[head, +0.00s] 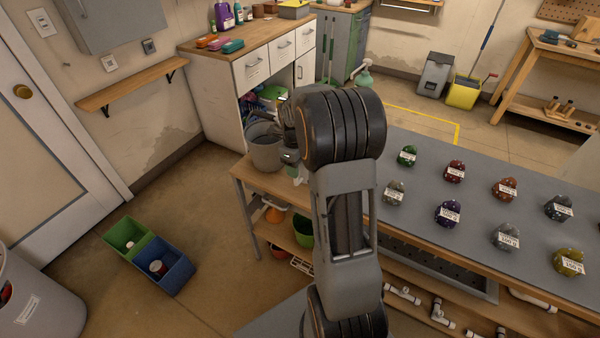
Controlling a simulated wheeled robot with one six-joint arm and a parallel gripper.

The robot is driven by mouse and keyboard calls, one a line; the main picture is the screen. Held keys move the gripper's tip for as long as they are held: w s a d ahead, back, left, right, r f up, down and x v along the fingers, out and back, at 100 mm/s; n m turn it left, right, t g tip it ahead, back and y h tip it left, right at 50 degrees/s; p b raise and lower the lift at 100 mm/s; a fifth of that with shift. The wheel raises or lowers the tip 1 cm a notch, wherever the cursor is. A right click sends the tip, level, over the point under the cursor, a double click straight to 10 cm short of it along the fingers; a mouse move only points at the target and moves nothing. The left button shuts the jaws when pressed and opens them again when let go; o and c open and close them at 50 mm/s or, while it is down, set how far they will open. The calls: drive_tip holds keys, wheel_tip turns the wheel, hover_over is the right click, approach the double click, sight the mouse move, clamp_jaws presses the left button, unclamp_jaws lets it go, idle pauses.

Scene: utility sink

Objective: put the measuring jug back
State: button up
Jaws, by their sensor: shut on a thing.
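My gripper (290,156) is at the left end of the grey-topped bench, partly hidden behind my own arm. It is shut on a pale thing (298,172), of which only a small part shows beside my arm. This looks like the measuring jug, but its shape, handle and markings are hidden. I cannot tell whether it touches the bench top. A grey bucket (264,153) stands just left of my gripper, at the bench's left end.
Several labelled lumps, such as a green one (407,156) and a red one (454,171), are spread over the grey bench top (430,220). A wall shelf (130,85) is bare. A green bin (129,238) and blue bin (160,268) stand on the floor. Floor around them is clear.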

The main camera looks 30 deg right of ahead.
sight(300, 178)
drive_tip(key=shift+d+f, duration=0.35)
drive_tip(key=shift+f, duration=0.1)
drive_tip(key=shift+w+d+f, duration=0.1)
drive_tip(key=shift+d+f, duration=0.05)
drive_tip(key=shift+f, duration=1.65)
